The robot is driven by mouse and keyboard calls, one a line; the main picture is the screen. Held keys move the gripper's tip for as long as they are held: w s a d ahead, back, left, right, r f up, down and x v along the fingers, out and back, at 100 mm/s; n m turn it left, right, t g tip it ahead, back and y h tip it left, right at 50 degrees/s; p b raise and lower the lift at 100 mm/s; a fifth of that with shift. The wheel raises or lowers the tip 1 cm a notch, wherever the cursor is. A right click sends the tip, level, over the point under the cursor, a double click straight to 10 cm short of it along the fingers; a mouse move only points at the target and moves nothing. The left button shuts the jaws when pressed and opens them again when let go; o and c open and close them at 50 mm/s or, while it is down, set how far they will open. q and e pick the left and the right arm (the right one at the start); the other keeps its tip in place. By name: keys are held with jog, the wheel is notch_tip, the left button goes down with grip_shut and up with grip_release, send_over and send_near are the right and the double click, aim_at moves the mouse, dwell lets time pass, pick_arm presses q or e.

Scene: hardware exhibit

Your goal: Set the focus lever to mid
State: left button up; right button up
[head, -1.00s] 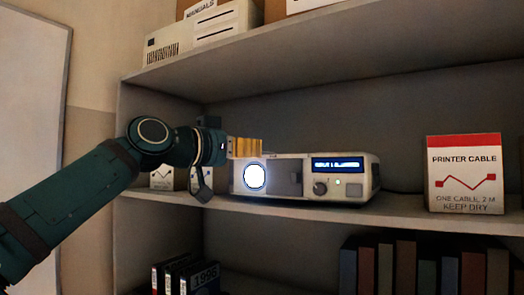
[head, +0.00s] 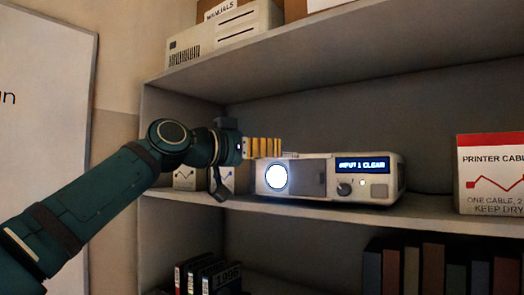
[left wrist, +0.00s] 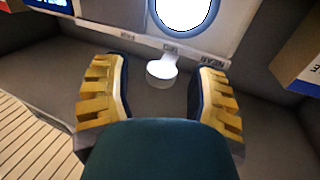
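The white projector (head: 320,196) stands on the middle shelf, its round lens (head: 276,176) glowing. In the left wrist view the lens (left wrist: 184,12) is at the top. Below it the focus lever (left wrist: 162,68), with a pale round knob, sticks out beside a small label strip (left wrist: 170,47). The lever lies by the strip's middle mark; a mark on the right reads NEAR. My left gripper (head: 266,148) is at the projector's top left. Its yellow fingers (left wrist: 160,98) are open, one on each side of the knob, with gaps to both. My right gripper is out of view.
A printer cable box (head: 490,172) stands on the shelf to the right. Small boxes (head: 187,178) stand behind my left forearm. The upper shelf (head: 350,70) overhangs the projector. Binders (head: 208,275) and books (head: 432,268) fill parts of the lower shelf.

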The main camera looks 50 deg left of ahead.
pick_arm(q)
jog(key=shift+s, duration=0.1)
jog(key=s, duration=1.2)
jog(key=shift+w+a, duration=0.1)
jog(key=shift+a, duration=0.05)
dwell(0.4)
